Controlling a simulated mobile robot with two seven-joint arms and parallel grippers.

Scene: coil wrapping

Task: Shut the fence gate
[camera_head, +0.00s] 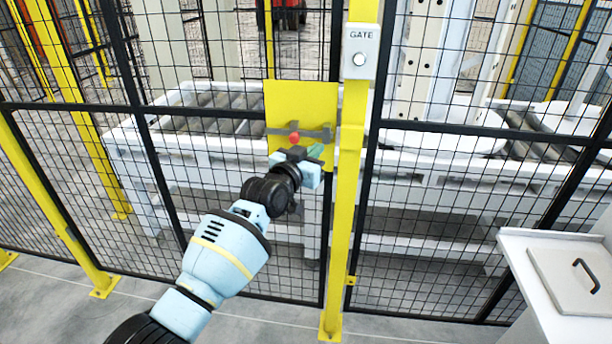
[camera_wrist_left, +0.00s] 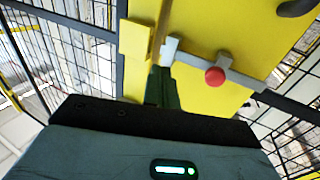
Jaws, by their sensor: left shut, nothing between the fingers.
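The fence gate (camera_head: 228,215) is a black-framed mesh panel, left of a yellow post (camera_head: 345,215). Its black edge stands close beside the post; I cannot tell whether it is fully against it. A yellow plate (camera_head: 300,100) on the gate carries a grey sliding bolt with a red knob (camera_head: 294,137). The knob also shows in the wrist view (camera_wrist_left: 215,76). My left gripper (camera_head: 316,152) is shut and empty, just below and right of the knob, near the post.
A grey box marked GATE (camera_head: 360,50) with a round button is on the post. Mesh fence (camera_head: 455,210) continues to the right. A white cabinet (camera_head: 540,260) with a handled lid stands at the lower right. A white roller conveyor (camera_head: 200,150) stands behind the mesh.

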